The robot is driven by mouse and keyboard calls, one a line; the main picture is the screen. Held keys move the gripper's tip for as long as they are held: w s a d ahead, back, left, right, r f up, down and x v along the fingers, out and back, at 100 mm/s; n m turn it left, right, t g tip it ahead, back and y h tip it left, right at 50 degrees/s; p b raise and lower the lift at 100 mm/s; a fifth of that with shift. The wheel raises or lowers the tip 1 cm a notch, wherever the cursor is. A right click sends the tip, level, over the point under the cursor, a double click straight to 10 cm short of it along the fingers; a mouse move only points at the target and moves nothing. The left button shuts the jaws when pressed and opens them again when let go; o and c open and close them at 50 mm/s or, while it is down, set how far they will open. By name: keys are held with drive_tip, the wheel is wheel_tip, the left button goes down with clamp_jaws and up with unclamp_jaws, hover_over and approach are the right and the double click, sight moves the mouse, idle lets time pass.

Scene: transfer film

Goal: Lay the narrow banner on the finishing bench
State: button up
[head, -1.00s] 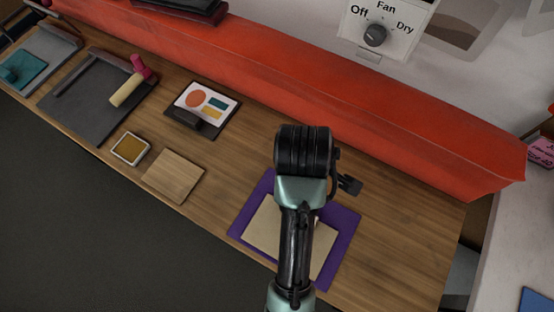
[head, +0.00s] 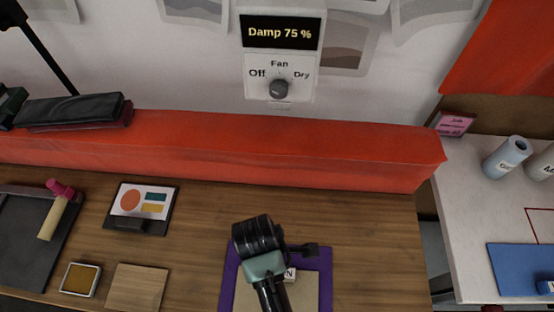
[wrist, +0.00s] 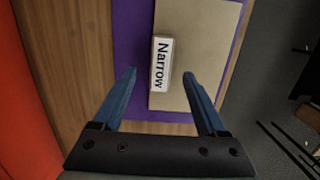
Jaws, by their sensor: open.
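A white block labelled "Narrow" (wrist: 161,63) lies on a tan sheet (wrist: 196,45) on a purple board (wrist: 132,40). My gripper (wrist: 159,75) is open, its blue fingers on either side of the block's near end; I cannot tell how high above it they are. In the head view my arm covers part of the purple board (head: 326,265) and tan sheet (head: 306,292), and the block's label (head: 290,275) shows partly; the fingers are hidden. A pale table (head: 464,190) with a blue mat (head: 515,268) stands at right; no label shows whether it is the finishing bench.
A red padded ledge (head: 220,150) runs behind the wooden bench (head: 375,240). A dial panel (head: 280,75) reads "Damp 75 %".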

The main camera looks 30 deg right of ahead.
drive_tip(key=shift+s+d+f+p, duration=0.15)
drive_tip(key=shift+f+p, duration=0.05)
drive_tip(key=shift+f, duration=1.05)
drive_tip(key=shift+s+d+f+p, duration=0.1)
drive_tip(key=shift+s+f+p, duration=0.1)
drive_tip(key=shift+f, duration=1.05)
drive_tip(key=shift+f, duration=0.1)
clamp_jaws()
